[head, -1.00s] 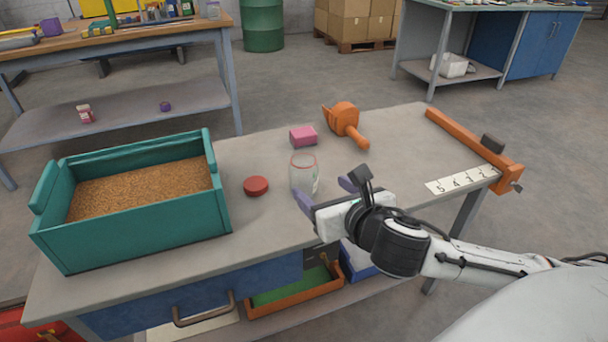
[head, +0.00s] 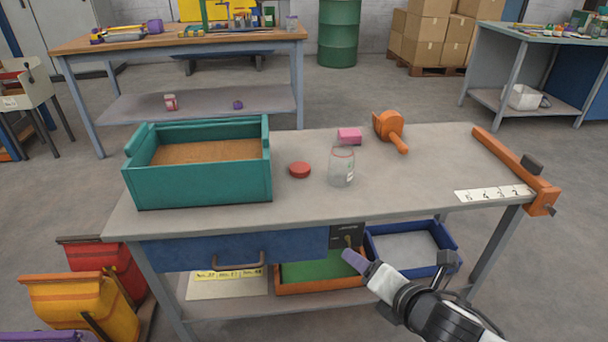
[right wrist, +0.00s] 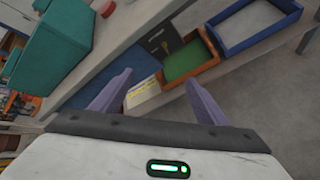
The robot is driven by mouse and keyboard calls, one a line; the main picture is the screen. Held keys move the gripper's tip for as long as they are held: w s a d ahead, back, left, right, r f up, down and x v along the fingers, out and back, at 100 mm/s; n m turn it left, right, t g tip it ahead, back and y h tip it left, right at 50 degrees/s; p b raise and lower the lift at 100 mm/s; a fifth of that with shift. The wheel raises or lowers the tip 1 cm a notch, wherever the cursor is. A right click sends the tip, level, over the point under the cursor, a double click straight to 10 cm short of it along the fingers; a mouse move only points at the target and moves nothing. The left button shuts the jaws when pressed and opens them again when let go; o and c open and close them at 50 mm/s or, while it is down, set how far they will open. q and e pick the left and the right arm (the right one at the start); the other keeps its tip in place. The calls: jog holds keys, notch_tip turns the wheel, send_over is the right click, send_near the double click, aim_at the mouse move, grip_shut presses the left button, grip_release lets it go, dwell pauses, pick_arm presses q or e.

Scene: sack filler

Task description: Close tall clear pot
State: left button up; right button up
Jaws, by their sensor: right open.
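The tall clear pot (head: 341,168) stands upright and uncovered on the grey workbench, with a reddish line around its rim. A round red lid (head: 299,170) lies flat on the bench just left of the pot; the red lid also shows in the right wrist view (right wrist: 106,9). My right gripper (head: 352,262) is in front of the bench, below the top's front edge and apart from pot and lid. In the right wrist view its purple fingers (right wrist: 158,88) are spread with nothing between them. My left gripper is not in view.
A teal box of brown grain (head: 200,186) stands left on the bench. A pink block (head: 349,135), an orange scoop (head: 391,130) and an orange bar (head: 516,167) lie behind and right. Under the bench are an orange-rimmed tray (head: 319,288) and a blue bin (head: 412,272).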

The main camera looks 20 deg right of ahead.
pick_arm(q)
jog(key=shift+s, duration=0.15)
pick_arm(e)
jog(key=s+a+f+m+g+y, duration=0.1)
jog(key=s+a+f+m, duration=0.5)
jog(key=m, duration=0.5)
jog(key=s+a+f+m+g+y, duration=0.1)
jog(key=s+a+f+m+y, duration=0.1)
jog(key=s+a+f+m, duration=0.4)
notch_tip(320, 180, down, 5)
jog(key=s+m, duration=0.1)
jog(key=m, duration=0.5)
jog(key=shift+s+a+r+y, duration=0.15)
jog(key=shift+s+a+y, duration=0.15)
jog(key=shift+s+a, duration=0.1)
